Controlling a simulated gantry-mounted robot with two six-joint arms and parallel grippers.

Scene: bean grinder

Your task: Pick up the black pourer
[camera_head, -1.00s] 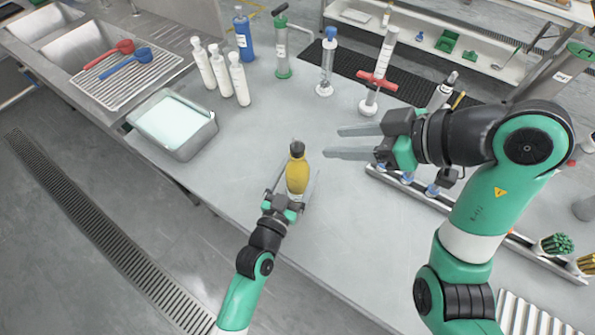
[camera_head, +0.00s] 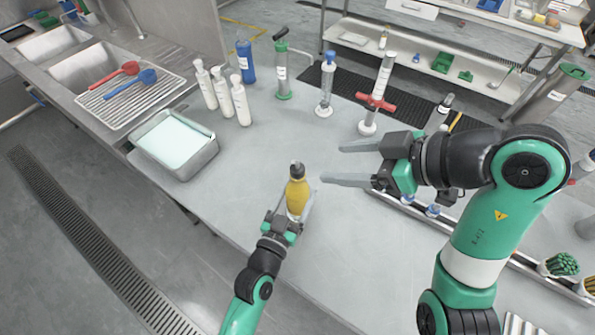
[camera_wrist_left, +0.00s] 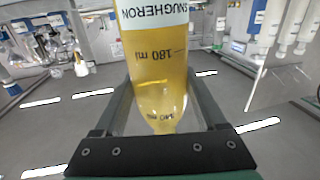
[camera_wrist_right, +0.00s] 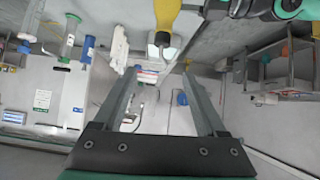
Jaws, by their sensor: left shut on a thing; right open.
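A metal tray (camera_head: 206,158) lies left of the bottle. A long rack (camera_head: 402,209) lies behind my right arm. The table between is clear.

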